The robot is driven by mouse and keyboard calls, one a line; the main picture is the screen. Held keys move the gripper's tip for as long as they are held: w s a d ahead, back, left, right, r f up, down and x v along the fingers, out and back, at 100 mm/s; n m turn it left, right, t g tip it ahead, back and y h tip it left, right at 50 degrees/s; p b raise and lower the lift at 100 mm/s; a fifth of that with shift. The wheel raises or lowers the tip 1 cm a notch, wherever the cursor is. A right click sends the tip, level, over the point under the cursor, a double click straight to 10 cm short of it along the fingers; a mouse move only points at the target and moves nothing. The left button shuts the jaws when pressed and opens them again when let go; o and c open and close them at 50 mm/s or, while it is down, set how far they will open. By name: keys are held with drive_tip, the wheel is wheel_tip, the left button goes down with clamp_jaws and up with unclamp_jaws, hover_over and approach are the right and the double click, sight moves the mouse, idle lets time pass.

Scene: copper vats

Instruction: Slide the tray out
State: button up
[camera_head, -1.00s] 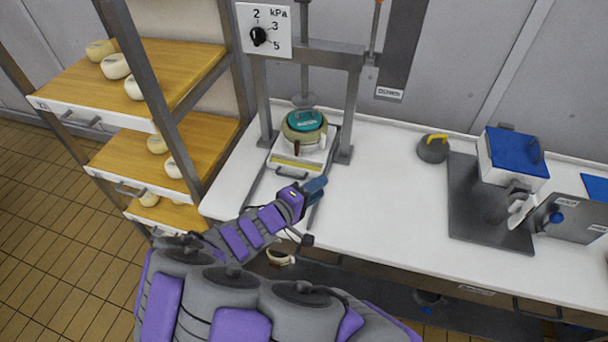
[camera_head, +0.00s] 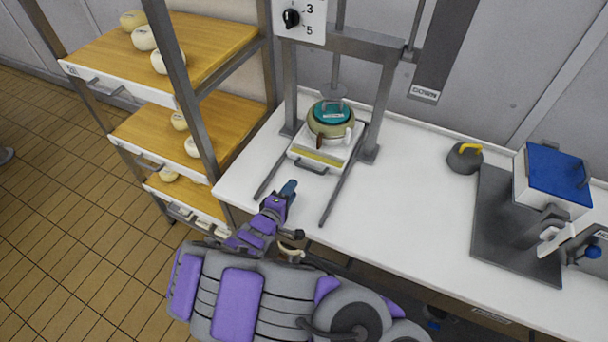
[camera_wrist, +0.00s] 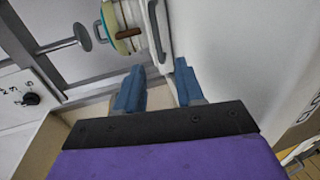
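The white tray (camera_head: 334,158) sits under the press on two dark rails, with a yellow strip and a grey handle (camera_head: 311,169) on its front. A round mould with a teal lid (camera_head: 331,112) stands on the tray. My gripper (camera_head: 289,188) is in front of the tray, a little left of the handle and apart from it. In the wrist view, my gripper's two blue fingers (camera_wrist: 159,67) are spread with nothing between them. The tray handle (camera_wrist: 157,30) shows beyond the fingertips there.
The press frame (camera_head: 378,108) stands around the tray. A shelf rack (camera_head: 190,80) with pale cheeses is at left. A grey weight (camera_head: 464,158) and a blue-lidded box (camera_head: 553,182) are at right. The white counter (camera_head: 410,205) between is clear.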

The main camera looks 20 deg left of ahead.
sight(305, 181)
drive_tip(key=x, duration=0.3)
drive_tip(key=b+x, duration=0.1)
drive_tip(key=x, duration=0.5)
drive_tip(key=shift+d+b, duration=0.3)
drive_tip(key=shift+b, duration=0.05)
drive_tip(key=shift+w+a, duration=0.2)
drive_tip(key=shift+w, duration=0.35)
drive_tip(key=shift+d, duration=0.1)
drive_tip(key=shift+c, duration=0.3)
drive_tip(key=shift+d, duration=0.1)
drive_tip(key=c, duration=0.3)
clamp_jaws()
drive_tip(key=shift+s, duration=0.1)
